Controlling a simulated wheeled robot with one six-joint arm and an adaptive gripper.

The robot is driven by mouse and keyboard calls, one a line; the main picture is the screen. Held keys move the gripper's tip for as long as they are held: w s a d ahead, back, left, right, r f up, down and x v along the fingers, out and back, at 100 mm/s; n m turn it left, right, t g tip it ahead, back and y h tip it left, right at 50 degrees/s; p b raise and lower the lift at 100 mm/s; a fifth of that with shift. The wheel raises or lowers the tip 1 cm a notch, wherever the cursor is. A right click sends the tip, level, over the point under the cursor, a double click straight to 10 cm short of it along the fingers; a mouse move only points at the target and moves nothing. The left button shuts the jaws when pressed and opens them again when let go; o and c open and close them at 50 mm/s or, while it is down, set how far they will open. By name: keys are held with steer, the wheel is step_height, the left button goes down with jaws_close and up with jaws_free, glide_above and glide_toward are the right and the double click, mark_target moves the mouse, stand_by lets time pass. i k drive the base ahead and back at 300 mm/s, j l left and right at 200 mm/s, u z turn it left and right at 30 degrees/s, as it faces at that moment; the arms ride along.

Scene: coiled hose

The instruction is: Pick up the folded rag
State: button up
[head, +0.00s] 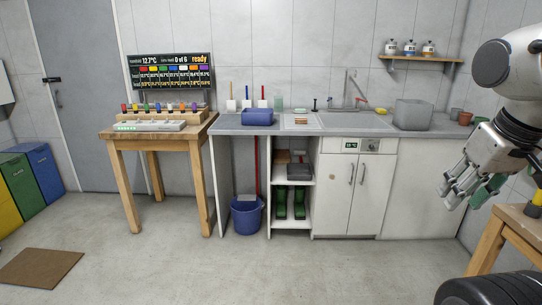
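My gripper (461,197) is at the right side of the head view, pointing down and to the left in the air. Its fingers look spread apart, with nothing visible between them. A green thing (492,187) shows behind the gripper, partly hidden by it; I cannot tell what it is. I cannot pick out a folded rag with certainty. A small flat orange-brown thing (301,121) lies on a pale board on the counter, too small to identify. The counter is well to the left of and beyond my gripper.
The grey counter (235,130) holds a blue rounded object (257,117), a sink and a grey block-shaped container (413,114). A blue bucket (247,215) stands below. A wooden table (120,134) is left, another wooden piece (493,240) at right. The middle floor is clear.

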mark_target(298, 120)
steer(key=i, duration=1.2)
steer(key=i+z, duration=0.1)
steer(key=i, duration=1.05)
steer(key=i+j, duration=0.2)
steer(key=i, duration=1)
